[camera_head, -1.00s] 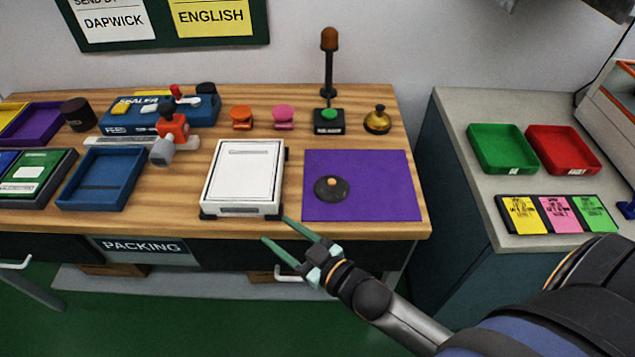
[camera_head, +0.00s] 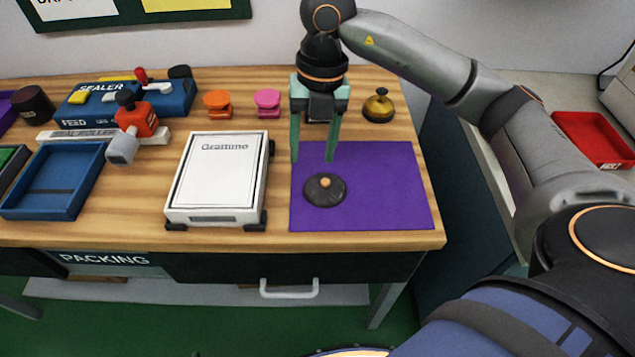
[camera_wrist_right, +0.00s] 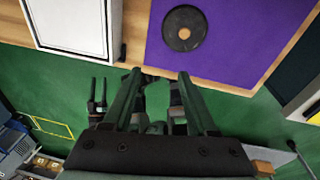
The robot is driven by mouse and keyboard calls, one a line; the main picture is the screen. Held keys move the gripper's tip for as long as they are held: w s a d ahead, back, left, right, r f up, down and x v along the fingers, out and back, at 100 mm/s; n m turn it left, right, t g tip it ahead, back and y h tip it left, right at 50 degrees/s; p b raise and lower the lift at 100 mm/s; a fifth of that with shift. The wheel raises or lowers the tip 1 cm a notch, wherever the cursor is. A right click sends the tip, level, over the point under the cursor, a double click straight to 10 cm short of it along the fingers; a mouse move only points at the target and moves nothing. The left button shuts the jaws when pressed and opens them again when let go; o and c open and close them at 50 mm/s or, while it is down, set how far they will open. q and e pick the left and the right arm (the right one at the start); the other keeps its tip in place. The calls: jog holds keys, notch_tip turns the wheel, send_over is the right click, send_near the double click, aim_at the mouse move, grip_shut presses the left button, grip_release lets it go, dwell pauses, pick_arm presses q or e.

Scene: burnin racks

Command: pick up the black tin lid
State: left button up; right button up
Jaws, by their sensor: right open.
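The black tin lid (camera_head: 313,195) is a dark round disc with a small orange knob on top. It lies flat on the purple mat (camera_head: 390,205), left of the mat's middle. It also shows near the top of the right wrist view (camera_wrist_right: 178,40). My right gripper (camera_head: 312,160) points down from above, its two green fingers spread and empty. In the head view its tips appear just behind the lid and apart from it; their exact height is hard to tell. My left gripper is not in view.
A white scale (camera_head: 217,175) stands just left of the mat. Behind are a pink stamp (camera_head: 267,102), an orange stamp (camera_head: 217,103) and a brass bell (camera_head: 378,106). A blue tray (camera_head: 55,180) is at the left. The mat right of the lid is clear.

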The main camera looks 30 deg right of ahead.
jog(key=w+d+m+h, duration=0.1)
jog(key=d+h, duration=0.1)
jog(key=d, duration=0.2)
jog(key=b, duration=0.1)
send_over(326, 181)
jog(key=shift+t, duration=0.3)
notch_tip(326, 181, down, 5)
jog(key=shift+s+r, duration=0.1)
jog(key=shift+r, duration=0.05)
jog(key=shift+f, duration=3.2)
grip_shut()
